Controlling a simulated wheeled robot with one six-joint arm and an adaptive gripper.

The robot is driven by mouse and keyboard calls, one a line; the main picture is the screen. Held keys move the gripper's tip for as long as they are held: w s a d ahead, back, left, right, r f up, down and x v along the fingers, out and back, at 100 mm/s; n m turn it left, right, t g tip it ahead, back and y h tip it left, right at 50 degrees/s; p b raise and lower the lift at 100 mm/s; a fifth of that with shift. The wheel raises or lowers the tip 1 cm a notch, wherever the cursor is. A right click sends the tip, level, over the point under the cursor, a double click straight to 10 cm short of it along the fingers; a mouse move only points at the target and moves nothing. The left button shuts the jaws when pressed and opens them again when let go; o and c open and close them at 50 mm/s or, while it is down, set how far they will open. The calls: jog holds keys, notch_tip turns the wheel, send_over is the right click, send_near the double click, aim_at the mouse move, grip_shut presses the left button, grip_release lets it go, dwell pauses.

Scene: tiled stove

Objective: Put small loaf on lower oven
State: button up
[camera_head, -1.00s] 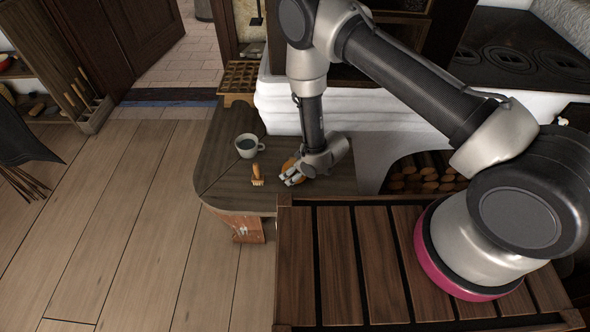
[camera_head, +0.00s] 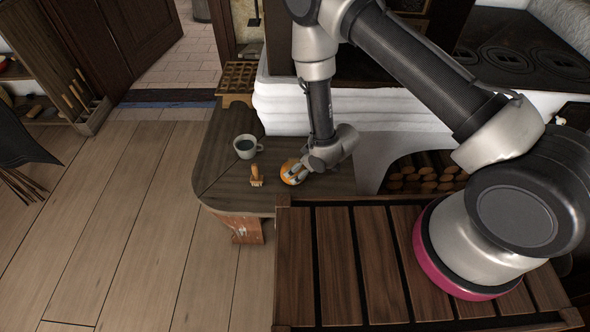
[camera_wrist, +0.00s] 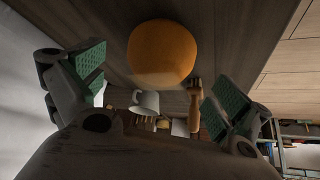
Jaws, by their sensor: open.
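The small loaf (camera_head: 287,178) is round and orange-brown, and lies on the dark wooden bench top, partly hidden by my gripper (camera_head: 299,169). In the wrist view the loaf (camera_wrist: 162,50) is at the top middle, ahead of and between the spread green-padded fingers of my gripper (camera_wrist: 155,85). The gripper is open, and I cannot tell whether a finger touches the loaf. The white stove (camera_head: 300,105) stands behind the bench. Its arched lower opening (camera_head: 425,170) holds logs. I cannot tell which part is the lower oven.
A mug (camera_head: 247,147) with dark liquid and a small wooden brush (camera_head: 257,177) stand on the bench left of the loaf. A slatted wooden surface (camera_head: 340,265) lies in front. The dark stove top (camera_head: 520,60) is at the upper right. The floor at left is mostly clear.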

jog(key=w+d+r+m+t+h, duration=0.1)
jog(key=d+r+m, duration=0.1)
jog(key=d+r, duration=0.75)
jog(key=w+d+r+m+h, duration=0.15)
jog(key=d+r, duration=0.25)
jog(key=r, duration=1.1)
jog(key=w+d+r+m+t+h, duration=0.15)
jog(key=d+r, duration=0.45)
jog(key=r, duration=0.6)
jog(key=s+d+r+m+g, duration=0.1)
jog(key=s+d+r+m, duration=0.2)
jog(key=s+d+r, duration=0.7)
jog(key=s+d+r+m, duration=0.1)
jog(key=s+d+r, duration=0.1)
jog(key=s+r, duration=0.2)
jog(key=s+d+r+m+g+h, duration=0.1)
jog(key=s+d+r, duration=0.1)
jog(key=s, duration=0.9)
jog(key=shift+d+r+m, duration=0.25)
jog(key=shift+r+m, duration=0.15)
jog(key=shift+r, duration=0.45)
